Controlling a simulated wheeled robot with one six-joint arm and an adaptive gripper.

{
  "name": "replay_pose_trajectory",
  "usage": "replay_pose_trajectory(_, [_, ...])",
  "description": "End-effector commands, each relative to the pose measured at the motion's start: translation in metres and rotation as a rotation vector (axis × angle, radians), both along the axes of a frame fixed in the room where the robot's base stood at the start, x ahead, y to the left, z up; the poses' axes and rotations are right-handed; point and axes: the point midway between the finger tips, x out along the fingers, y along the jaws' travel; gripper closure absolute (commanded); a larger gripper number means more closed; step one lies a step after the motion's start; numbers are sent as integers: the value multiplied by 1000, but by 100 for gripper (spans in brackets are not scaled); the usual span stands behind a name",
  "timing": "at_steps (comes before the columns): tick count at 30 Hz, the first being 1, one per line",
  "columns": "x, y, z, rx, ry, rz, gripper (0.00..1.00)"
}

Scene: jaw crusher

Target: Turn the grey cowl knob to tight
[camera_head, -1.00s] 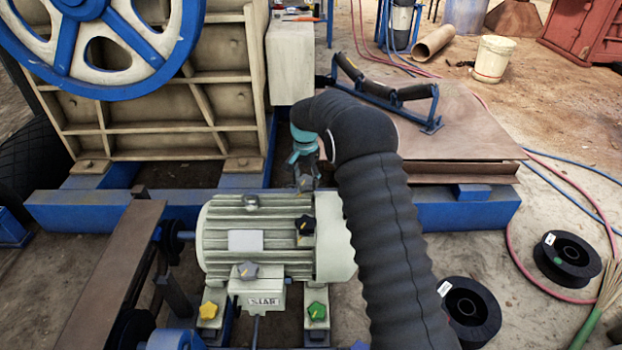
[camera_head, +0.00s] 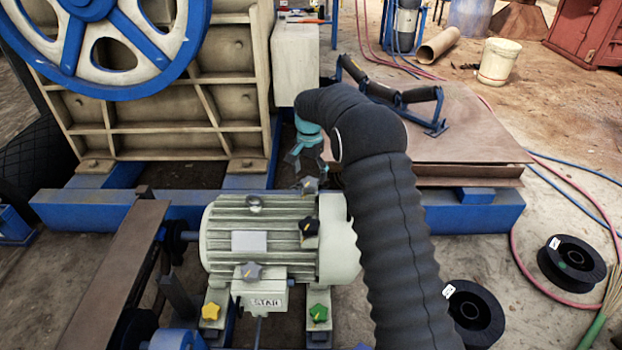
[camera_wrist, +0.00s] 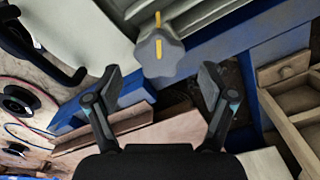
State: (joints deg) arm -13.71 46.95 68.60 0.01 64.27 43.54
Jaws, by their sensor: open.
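The grey cowl knob (camera_head: 309,185) is a lobed knob at the far right end of the pale green motor (camera_head: 275,212), by its cowl. In the wrist view the grey knob (camera_wrist: 160,57) faces me at top centre, with a yellow line on it running nearly upright in the picture. My gripper (camera_head: 306,166) is open and empty, just beyond the knob in the head view. In the wrist view my gripper (camera_wrist: 161,82) has one finger on each side, and the knob lies ahead, centred between the tips. I cannot tell whether the tips reach it.
A black knob (camera_head: 309,227), another grey knob (camera_head: 252,271), a yellow knob (camera_head: 211,312) and a green knob (camera_head: 318,313) sit on and around the motor. A blue frame beam (camera_head: 465,212) runs behind it. Steel plates (camera_head: 455,140) lie at right behind my arm.

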Motion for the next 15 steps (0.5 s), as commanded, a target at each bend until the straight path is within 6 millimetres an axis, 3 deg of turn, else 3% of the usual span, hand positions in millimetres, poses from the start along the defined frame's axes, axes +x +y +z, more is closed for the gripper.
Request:
replay_pose_trajectory(9, [1, 0, 63, 1, -4, -1, 18])
replay_pose_trajectory(15, [1, 0, 84, 1, -3, -1, 18])
